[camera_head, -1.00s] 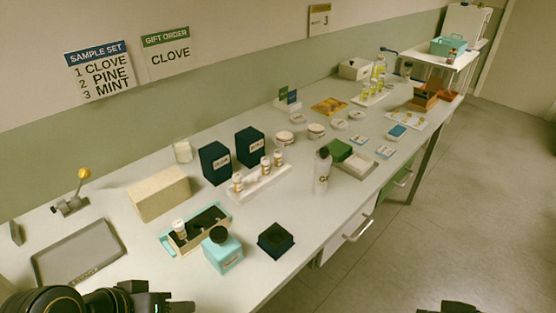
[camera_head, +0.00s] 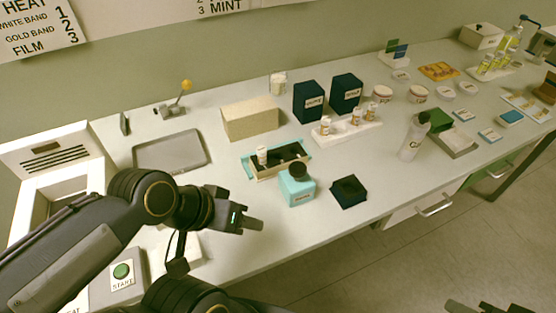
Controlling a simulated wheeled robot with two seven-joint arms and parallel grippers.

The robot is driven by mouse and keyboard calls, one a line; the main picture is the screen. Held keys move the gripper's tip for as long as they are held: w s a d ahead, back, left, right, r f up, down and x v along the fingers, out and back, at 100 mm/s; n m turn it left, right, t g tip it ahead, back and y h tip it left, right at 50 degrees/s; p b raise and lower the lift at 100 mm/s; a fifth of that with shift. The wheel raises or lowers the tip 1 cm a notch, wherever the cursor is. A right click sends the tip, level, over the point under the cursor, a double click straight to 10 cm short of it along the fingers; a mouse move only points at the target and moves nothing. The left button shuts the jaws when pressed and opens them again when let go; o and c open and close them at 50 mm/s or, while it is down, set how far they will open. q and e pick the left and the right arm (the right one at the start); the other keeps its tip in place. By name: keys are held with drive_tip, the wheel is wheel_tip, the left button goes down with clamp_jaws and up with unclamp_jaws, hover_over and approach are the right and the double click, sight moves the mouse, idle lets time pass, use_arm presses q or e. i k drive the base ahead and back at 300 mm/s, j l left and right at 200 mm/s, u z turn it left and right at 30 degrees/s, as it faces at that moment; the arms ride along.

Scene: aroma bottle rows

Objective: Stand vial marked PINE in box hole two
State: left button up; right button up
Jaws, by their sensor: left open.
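Three small vials with white caps, one (camera_head: 326,122), a middle one (camera_head: 356,116) and one at the right (camera_head: 372,109), stand in a white rack (camera_head: 345,132). Their labels are too small to read, so I cannot tell which is PINE. The open teal-edged box (camera_head: 298,148) with a dark insert has one vial (camera_head: 262,155) upright at its left end. Its other holes are not clear. My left gripper (camera_head: 258,224) is open and empty, in front and left of the teal bottle. Part of my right gripper (camera_head: 478,307) shows at the bottom right edge.
A teal bottle (camera_head: 298,190) with a black cap stands close in front of the box, beside a dark square holder (camera_head: 348,191). Behind are a beige block (camera_head: 250,119) and two dark boxes (camera_head: 309,102). A grey tray (camera_head: 170,152) lies left. A START button (camera_head: 122,271) is at lower left.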

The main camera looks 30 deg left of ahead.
sight(279, 159)
drive_tip(key=i+l+u, duration=0.1)
drive_tip(key=l, duration=0.25)
drive_tip(key=i+l+u, duration=0.1)
drive_tip(key=i+l, duration=0.2)
drive_tip(key=i+l+u, duration=0.1)
drive_tip(key=l, duration=0.35)
drive_tip(key=i+l+u, duration=0.1)
drive_tip(key=l, duration=0.3)
drive_tip(key=i+l+u, duration=0.1)
drive_tip(key=i+l, duration=0.15)
drive_tip(key=l, duration=0.15)
drive_tip(key=i+l+u, duration=0.1)
drive_tip(key=l, duration=0.3)
